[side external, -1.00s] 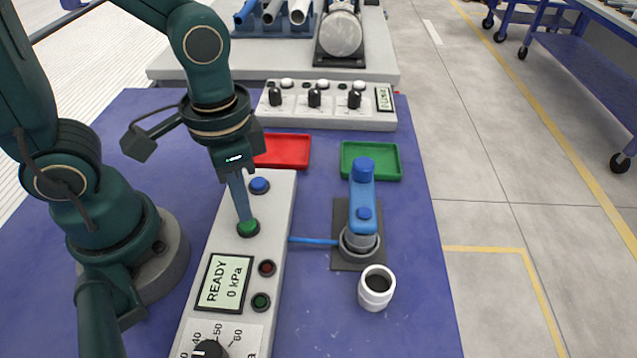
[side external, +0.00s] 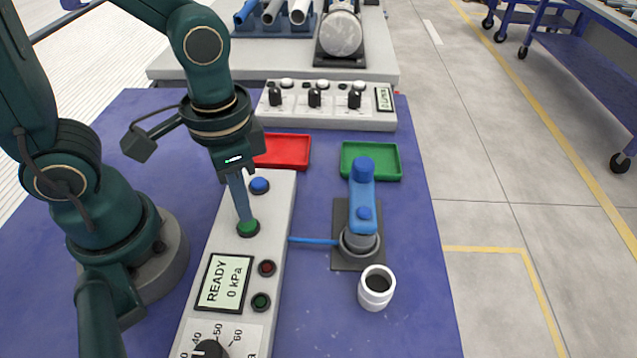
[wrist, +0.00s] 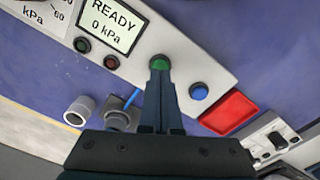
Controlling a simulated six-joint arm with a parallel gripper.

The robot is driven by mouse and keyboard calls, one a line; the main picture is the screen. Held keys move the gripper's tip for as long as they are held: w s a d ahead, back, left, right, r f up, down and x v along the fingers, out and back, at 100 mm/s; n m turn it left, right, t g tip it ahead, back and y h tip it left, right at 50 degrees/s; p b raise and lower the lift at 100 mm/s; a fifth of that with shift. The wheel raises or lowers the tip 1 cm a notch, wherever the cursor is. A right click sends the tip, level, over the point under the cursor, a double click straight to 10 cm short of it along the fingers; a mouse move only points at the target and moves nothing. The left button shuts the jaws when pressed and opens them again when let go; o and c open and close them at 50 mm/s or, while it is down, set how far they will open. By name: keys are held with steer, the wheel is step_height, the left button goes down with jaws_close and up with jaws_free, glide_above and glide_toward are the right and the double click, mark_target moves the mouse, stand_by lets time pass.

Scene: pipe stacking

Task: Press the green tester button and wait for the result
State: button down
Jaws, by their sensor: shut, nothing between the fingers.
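The green tester button (side external: 248,228) is on the sloped white tester panel (side external: 270,200). My gripper (side external: 244,218) is shut and empty, pointing down with its fingertips at the button; whether they touch it I cannot tell for sure. In the wrist view the green button (wrist: 159,63) shows just beyond the closed fingertips (wrist: 160,72). The tester display (side external: 224,283) reads READY and 0 kPa, also in the wrist view (wrist: 108,24). A dark red lamp (side external: 267,268) and a dark green lamp (side external: 261,302) sit beside the display, looking unlit.
A blue button (side external: 259,186) lies just behind the green one. A blue clamp fixture (side external: 362,205) stands right of the panel, with a white pipe fitting (side external: 376,287) in front. Red tray (side external: 283,151) and green tray (side external: 371,161) lie behind. A control box (side external: 327,106) stands farther back.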

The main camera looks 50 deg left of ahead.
stand_by(0.4)
step_height(320, 180, up, 7)
stand_by(0.8)
stand_by(0.4)
steer(key=a+n+t, duration=0.1)
steer(key=t, duration=0.1)
steer(key=a+r+n+t, duration=0.1)
steer(key=w+a+r+n+t, duration=0.1)
steer(key=t, duration=0.1)
steer(key=shift+a+r+t, duration=0.15)
steer(key=shift+a+t, duration=0.15)
steer(key=shift+a, duration=0.1)
stand_by(2.0)
